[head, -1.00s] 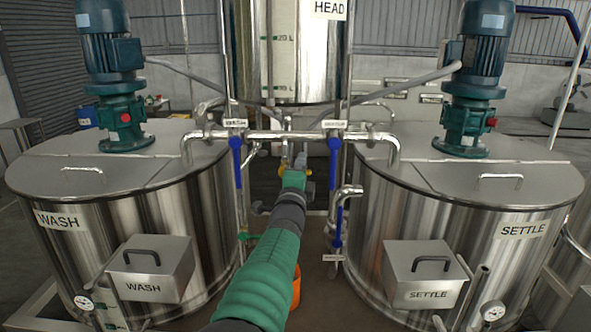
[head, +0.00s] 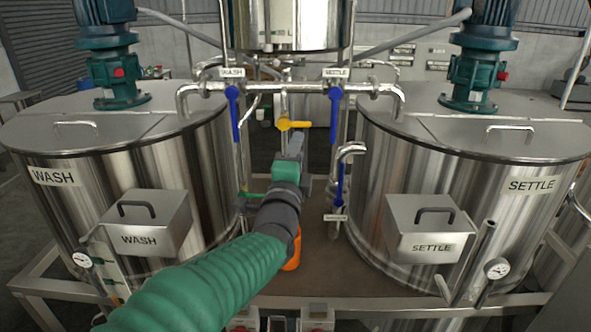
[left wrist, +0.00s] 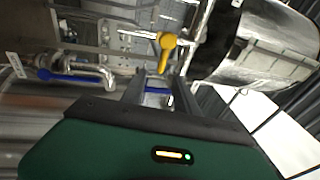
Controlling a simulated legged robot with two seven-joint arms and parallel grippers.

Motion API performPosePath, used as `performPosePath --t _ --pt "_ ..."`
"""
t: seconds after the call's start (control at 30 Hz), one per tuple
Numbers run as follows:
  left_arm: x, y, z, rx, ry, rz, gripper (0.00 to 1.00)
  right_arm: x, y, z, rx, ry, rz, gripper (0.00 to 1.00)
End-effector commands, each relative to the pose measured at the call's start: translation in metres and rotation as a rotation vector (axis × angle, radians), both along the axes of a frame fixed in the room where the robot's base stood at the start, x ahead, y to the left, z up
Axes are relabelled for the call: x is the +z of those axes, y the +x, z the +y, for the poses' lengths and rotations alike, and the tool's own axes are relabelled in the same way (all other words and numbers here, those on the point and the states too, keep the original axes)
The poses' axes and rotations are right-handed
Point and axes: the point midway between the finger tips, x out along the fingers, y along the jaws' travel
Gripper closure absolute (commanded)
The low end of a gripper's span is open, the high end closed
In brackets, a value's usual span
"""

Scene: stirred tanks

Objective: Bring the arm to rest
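My left arm, in a green ribbed sleeve, reaches in from the bottom left of the head view. Its gripper (head: 293,146) is in front of the central pipework, just below a yellow valve handle (head: 293,124) in the picture. In the left wrist view the gripper (left wrist: 160,84) has its two fingers apart, with a gap between them and nothing visibly held. The yellow handle (left wrist: 167,50) shows there beyond the fingertips; contact is not visible. My right gripper is not in view.
The WASH tank (head: 75,205) stands left and the SETTLE tank (head: 400,190) right. Blue valve handles (head: 235,112) (head: 335,112) hang from the pipe between them. An orange container (head: 292,252) is partly hidden behind my arm. Bare brown deck (head: 330,270) shows in the middle.

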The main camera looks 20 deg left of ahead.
Motion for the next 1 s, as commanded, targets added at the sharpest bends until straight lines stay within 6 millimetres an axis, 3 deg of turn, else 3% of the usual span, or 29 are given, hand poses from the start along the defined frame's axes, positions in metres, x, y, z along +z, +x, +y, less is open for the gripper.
performPosePath --t 0.1,0.2,0.63,0.7,0.77,0.83,0.93,1.0 --pt "-0.005 -0.020 -0.004 -0.002 -0.004 0.000 0.64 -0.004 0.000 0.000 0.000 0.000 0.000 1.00" --pt "-0.007 -0.028 -0.006 -0.001 0.000 0.002 0.64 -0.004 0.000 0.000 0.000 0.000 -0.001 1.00" --pt "-0.007 -0.031 -0.006 -0.001 0.001 0.003 0.64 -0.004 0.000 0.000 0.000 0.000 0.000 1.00" --pt "-0.016 -0.030 -0.007 -0.012 -0.026 0.026 0.64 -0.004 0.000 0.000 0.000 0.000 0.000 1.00" --pt "-0.038 -0.030 -0.008 -0.037 -0.091 0.081 0.64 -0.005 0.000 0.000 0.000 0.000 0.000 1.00" --pt "-0.082 -0.034 -0.010 -0.072 -0.230 0.195 0.64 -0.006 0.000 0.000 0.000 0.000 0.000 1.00" --pt "-0.167 -0.055 -0.014 -0.078 -0.515 0.424 0.64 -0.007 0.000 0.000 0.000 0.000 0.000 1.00" --pt "-0.226 -0.083 -0.015 -0.024 -0.730 0.591 0.64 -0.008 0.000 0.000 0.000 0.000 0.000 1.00"
